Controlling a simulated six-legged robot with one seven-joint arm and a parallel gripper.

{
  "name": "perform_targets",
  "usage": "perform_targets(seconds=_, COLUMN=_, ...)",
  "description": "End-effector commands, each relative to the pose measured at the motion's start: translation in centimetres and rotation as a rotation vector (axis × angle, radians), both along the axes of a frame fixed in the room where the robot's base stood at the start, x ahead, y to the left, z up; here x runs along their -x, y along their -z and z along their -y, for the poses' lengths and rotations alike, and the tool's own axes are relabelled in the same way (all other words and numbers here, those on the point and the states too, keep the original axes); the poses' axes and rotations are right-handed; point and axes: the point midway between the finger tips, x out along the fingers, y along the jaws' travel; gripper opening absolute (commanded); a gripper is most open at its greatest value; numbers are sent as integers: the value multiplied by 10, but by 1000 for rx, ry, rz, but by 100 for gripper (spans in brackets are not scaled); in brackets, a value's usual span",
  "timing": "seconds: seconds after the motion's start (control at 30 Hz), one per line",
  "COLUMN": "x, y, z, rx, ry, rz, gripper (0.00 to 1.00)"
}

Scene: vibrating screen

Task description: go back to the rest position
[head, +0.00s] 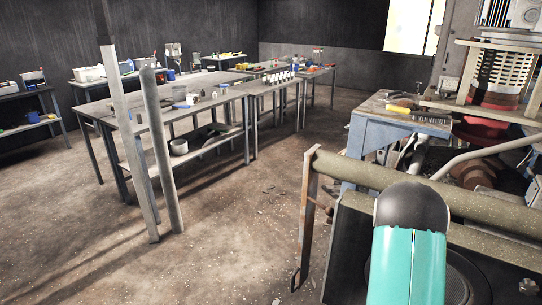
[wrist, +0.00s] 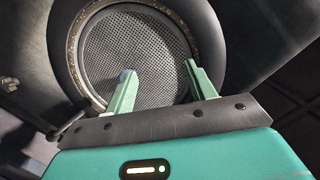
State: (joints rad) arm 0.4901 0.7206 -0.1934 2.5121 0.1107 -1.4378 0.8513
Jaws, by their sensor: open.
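My gripper (wrist: 157,86) shows in the wrist view with its two pale green fingers spread apart and nothing between them. Behind the fingers is a round mesh screen (wrist: 135,45) set in a dark ring. I cannot tell how far the fingertips are from the mesh. In the head view my teal arm reaches down at the bottom right, in front of a dark machine (head: 345,250) with a rounded beige rail (head: 365,182). The gripper itself is hidden in the head view.
A blue-grey workbench (head: 375,130) with tools stands behind the machine, beside a tall sieve stack (head: 500,75). Long tables (head: 215,100) with small items stand at the back left. Two upright posts (head: 160,150) stand at the left. The floor (head: 235,235) between is mostly clear.

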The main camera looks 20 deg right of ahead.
Motion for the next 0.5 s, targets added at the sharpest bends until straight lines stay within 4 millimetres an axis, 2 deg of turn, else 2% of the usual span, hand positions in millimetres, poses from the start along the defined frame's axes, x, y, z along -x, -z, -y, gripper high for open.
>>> perform_targets(seconds=0.03, x=-16, y=-14, z=-7, rx=-9, ry=-28, rz=-22, gripper=55)
perform_targets(seconds=0.2, x=-53, y=-46, z=-39, rx=-49, ry=-130, rz=-144, gripper=55)
perform_targets(seconds=0.33, x=-73, y=-73, z=-71, rx=-65, ry=-226, rz=-241, gripper=55)
perform_targets(seconds=0.5, x=-86, y=-112, z=-119, rx=-66, ry=-371, rz=-373, gripper=55)
